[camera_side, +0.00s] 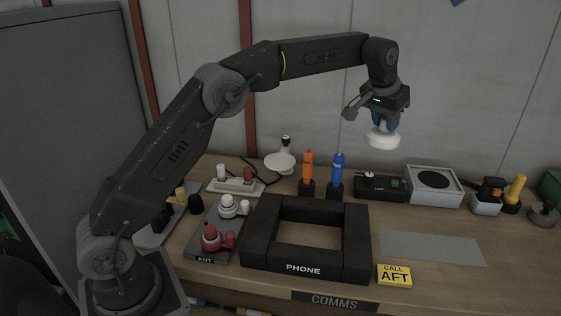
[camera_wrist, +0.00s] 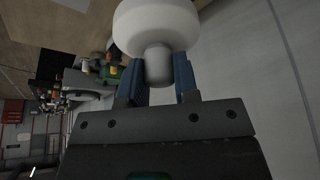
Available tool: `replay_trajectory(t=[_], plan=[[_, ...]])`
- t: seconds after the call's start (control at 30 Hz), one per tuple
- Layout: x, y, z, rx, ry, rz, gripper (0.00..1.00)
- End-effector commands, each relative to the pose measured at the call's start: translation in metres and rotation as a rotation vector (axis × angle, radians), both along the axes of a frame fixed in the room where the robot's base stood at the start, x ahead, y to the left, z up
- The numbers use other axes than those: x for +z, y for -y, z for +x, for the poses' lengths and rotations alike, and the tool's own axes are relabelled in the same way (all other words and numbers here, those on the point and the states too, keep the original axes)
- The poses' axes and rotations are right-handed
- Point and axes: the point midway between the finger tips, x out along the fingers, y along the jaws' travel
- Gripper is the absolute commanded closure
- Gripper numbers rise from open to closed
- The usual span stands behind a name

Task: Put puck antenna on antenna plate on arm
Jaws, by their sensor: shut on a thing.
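My gripper (camera_side: 383,121) is shut on the white puck antenna (camera_side: 383,138), high above the right part of the bench in the side view. In the wrist view the puck antenna (camera_wrist: 157,28) is a wide white disc with a short stem, and the blue fingers (camera_wrist: 158,70) grip the stem from both sides. A pale round plate (camera_side: 280,162), which looks like the antenna plate on its arm, stands at the back of the bench, left of the puck and lower. Nothing shows on top of it. The plate's arm is hard to make out.
An orange handheld (camera_side: 307,170) and a blue handheld (camera_side: 337,172) stand upright between the plate and my gripper's side. A black PHONE frame (camera_side: 305,267) fills the middle front. The ANT tray (camera_side: 205,253) holds white and red parts. A grey speaker box (camera_side: 435,184) stands at right.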

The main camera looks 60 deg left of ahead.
Motion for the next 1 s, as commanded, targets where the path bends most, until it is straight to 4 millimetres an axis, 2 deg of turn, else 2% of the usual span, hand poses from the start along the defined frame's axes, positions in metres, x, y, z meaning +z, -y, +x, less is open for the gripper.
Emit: replay_trajectory(t=[0.17, 0.47, 0.67, 0.73, 0.9, 1.0], plan=[[0.021, -0.002, 0.000, 0.004, 0.000, -0.001, 1.00], [0.024, -0.071, -0.015, 0.114, -0.001, 0.000, 1.00], [0.027, -0.135, -0.038, 0.223, 0.000, 0.000, 1.00], [0.028, -0.165, -0.053, 0.277, -0.001, 0.000, 1.00], [0.029, -0.238, -0.103, 0.426, -0.001, 0.000, 1.00], [0.027, -0.273, -0.137, 0.509, 0.000, 0.000, 1.00]])
